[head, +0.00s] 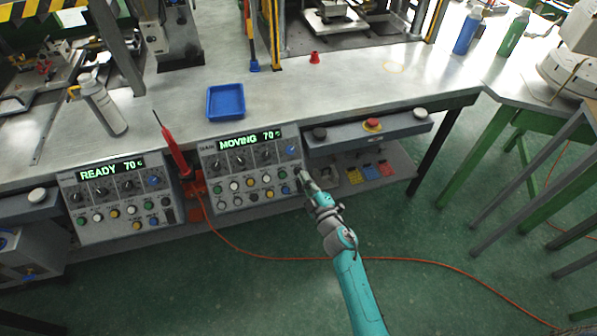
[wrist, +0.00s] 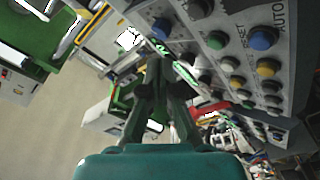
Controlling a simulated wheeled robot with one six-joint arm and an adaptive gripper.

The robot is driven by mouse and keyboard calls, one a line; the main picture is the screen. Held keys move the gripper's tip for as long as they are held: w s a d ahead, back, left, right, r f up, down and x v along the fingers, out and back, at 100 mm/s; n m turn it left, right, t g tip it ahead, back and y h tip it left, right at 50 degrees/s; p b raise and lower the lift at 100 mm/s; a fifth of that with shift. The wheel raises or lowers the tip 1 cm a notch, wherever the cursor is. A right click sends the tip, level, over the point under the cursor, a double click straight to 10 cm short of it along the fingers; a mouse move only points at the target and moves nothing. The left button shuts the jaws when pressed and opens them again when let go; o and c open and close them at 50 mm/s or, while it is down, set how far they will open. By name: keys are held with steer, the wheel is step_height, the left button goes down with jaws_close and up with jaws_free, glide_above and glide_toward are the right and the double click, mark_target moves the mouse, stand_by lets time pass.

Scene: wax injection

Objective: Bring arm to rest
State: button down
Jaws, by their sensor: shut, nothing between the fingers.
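My gripper (head: 302,179) is at the right edge of the right control panel (head: 247,170), whose display reads "MOVING 70". In the wrist view my gripper (wrist: 160,72) has its fingers together with nothing between them, and the panel's buttons and knobs (wrist: 262,38) lie just beyond to the right. I cannot tell whether the fingertips touch the panel. My teal arm reaches up from the bottom of the head view.
A left panel (head: 118,199) reads "READY 70". A blue tray (head: 225,102), a red cone (head: 314,58) and a spray bottle (head: 102,106) are on the bench. An orange cable (head: 400,260) crosses the open green floor.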

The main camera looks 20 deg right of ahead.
stand_by(0.4)
steer(key=s+a+f+m+g+h, duration=0.1)
steer(key=s+m, duration=0.2)
steer(key=s, duration=1.2)
steer(key=s+f+m, duration=0.2)
steer(key=s+m, duration=0.1)
steer(key=s, duration=1.1)
steer(key=s+r+m+g, duration=0.1)
steer(key=s+r+m, duration=0.1)
steer(key=s+r, duration=0.2)
steer(key=s+r+m+g+h, duration=0.1)
steer(key=s+r, duration=0.4)
steer(key=s, duration=0.6)
steer(key=s+d+r+m+g, duration=0.1)
steer(key=s+r+m, duration=0.2)
steer(key=s+r, duration=0.2)
steer(key=shift+s+h, duration=0.3)
steer(key=shift+s, duration=1)
stand_by(1.4)
